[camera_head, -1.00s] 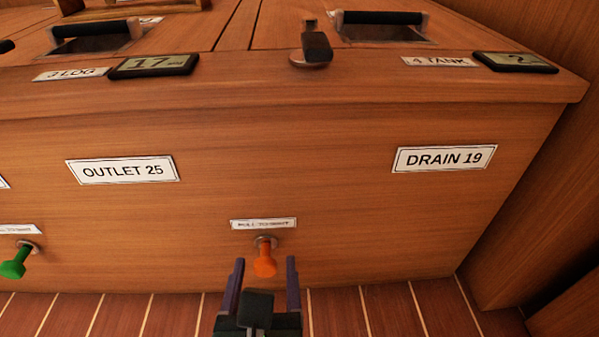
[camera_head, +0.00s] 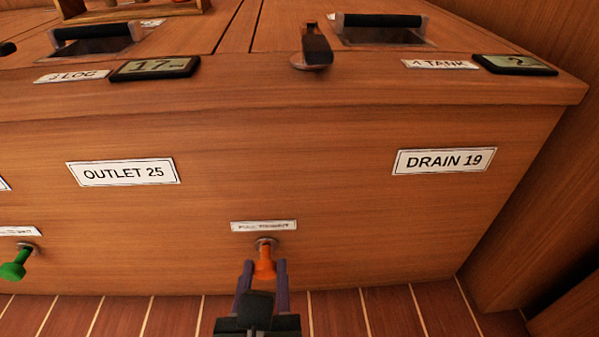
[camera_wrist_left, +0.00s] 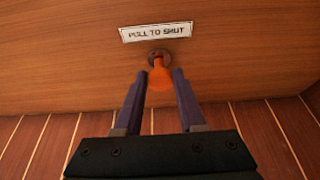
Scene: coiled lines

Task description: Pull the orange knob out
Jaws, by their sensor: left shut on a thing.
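The orange knob (camera_head: 264,262) sticks out of a round metal collar low on the wooden front panel, below a small white label. It also shows in the left wrist view (camera_wrist_left: 160,77), under the label "PULL TO SHUT" (camera_wrist_left: 156,32). My left gripper (camera_head: 264,267) is shut on the orange knob, one purple finger on each side of it. In the left wrist view the fingertips (camera_wrist_left: 159,76) flank the knob, and its near end lies between them. My right gripper is not in view.
A green knob (camera_head: 16,267) sticks out at the left. "OUTLET 25" (camera_head: 123,172) and "DRAIN 19" (camera_head: 444,160) plates are on the panel (camera_head: 300,190). The counter edge overhangs above. A striped wooden floor (camera_head: 380,308) lies below, and a side wall stands right.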

